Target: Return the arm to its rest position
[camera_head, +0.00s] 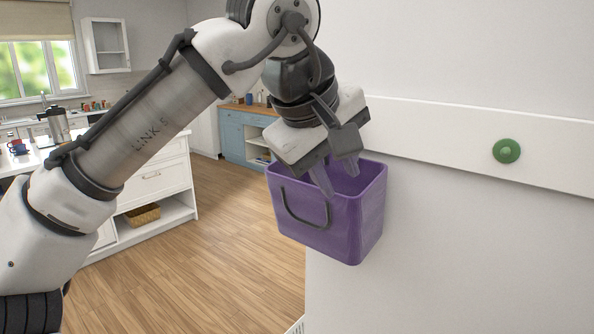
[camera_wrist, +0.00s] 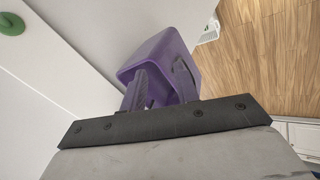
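My gripper (camera_head: 339,182) is at the mouth of a purple bag-like bin (camera_head: 345,225), with its fingertips pointing down at the opening. In the wrist view my gripper (camera_wrist: 161,72) has its two fingers apart, and the purple bin (camera_wrist: 155,48) shows beyond and between them. I see nothing clasped between the fingers. The bin is upright against the white wall, above the floor. A dark handle hangs down its front face. What holds it at the back is hidden. My arm reaches across the head view from the lower left.
A green round peg (camera_head: 507,151) sits on a white wall rail (camera_head: 450,135) to the right. A white island (camera_head: 150,180) with a wicker basket (camera_head: 143,215) stands at left. A blue cabinet (camera_head: 235,135) is farther back. The wooden floor (camera_head: 220,250) between is clear.

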